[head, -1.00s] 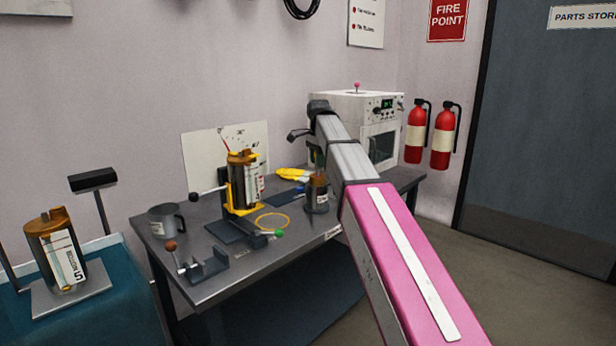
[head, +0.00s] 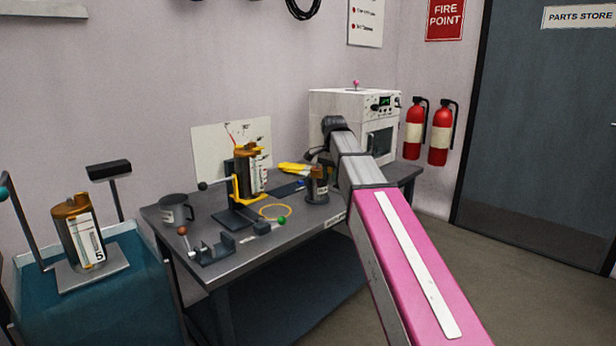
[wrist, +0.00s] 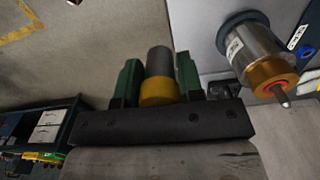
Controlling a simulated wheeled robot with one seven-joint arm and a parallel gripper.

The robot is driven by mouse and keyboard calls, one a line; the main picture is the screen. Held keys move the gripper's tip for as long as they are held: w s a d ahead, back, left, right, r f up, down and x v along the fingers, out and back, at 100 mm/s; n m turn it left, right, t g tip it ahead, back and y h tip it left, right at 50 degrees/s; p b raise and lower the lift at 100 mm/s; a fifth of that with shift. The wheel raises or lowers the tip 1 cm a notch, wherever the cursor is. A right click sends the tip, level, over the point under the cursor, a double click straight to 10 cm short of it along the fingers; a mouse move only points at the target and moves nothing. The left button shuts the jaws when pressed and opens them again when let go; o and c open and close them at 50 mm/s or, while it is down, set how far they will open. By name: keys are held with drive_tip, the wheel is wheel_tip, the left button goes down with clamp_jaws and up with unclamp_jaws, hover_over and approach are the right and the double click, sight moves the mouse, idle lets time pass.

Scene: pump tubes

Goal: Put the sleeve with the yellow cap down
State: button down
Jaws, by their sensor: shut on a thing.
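The sleeve with the yellow cap (wrist: 158,92) shows in the wrist view as a short grey cylinder with a yellow end. My gripper (wrist: 158,68) has its two green fingers shut on the sleeve, one on each side. The yellow end faces the dark gripper body, and the grey end points away. In the head view my pink and grey arm reaches toward the far right end of the bench.
A labelled silver cylinder with an orange-brown end (wrist: 268,72) stands close right of my gripper in the wrist view.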

drive_tip(key=s+d+f+n, duration=0.9)
drive_tip(key=s+d+f, duration=0.1)
drive_tip(key=s+f, duration=0.2)
drive_tip(key=shift+d+f, duration=0.25)
drive_tip(key=shift+w+a, duration=0.1)
